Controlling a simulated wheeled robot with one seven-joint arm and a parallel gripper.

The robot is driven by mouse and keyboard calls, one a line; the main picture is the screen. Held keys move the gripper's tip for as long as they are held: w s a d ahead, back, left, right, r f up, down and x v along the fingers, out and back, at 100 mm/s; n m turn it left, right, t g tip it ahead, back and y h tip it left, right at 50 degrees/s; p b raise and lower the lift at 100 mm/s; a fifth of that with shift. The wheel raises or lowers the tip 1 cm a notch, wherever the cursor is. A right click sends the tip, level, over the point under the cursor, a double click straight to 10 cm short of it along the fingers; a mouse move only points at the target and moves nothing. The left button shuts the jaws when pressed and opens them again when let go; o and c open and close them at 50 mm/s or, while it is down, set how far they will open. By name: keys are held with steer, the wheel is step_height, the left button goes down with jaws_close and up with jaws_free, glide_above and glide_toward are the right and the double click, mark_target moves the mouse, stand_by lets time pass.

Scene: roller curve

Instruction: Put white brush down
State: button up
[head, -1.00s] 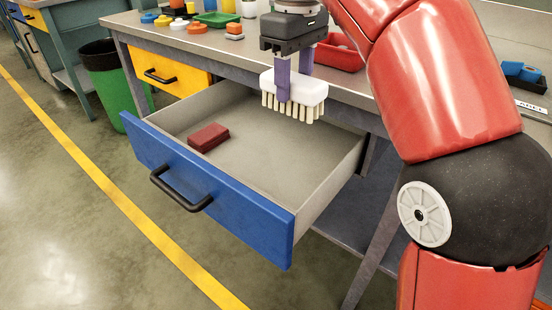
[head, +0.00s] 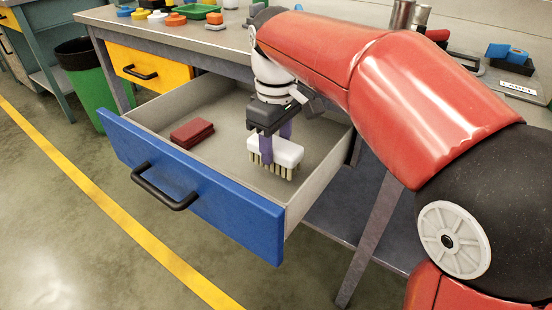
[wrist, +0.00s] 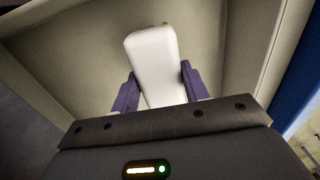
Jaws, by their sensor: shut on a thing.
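The white brush (head: 288,153) has a white block back and pale bristles pointing down. My gripper (head: 276,150) is shut on it, with purple fingers on either side of the block. The brush is inside the open blue-fronted drawer (head: 195,190), toward its right side. Its bristles are at or just above the drawer floor; I cannot tell if they touch. In the wrist view the brush back (wrist: 155,65) shows between the two purple fingers (wrist: 157,90).
A dark red block (head: 192,133) lies in the drawer's left part. Drawer floor between it and the brush is bare. The workbench top (head: 180,32) above holds several coloured items. A yellow drawer (head: 150,66) is shut to the left, near a green bin (head: 85,75).

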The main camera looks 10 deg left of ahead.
mark_target(276, 159)
steer(key=shift+f, duration=1.85)
steer(key=shift+f, duration=0.1)
steer(key=o, duration=1.1)
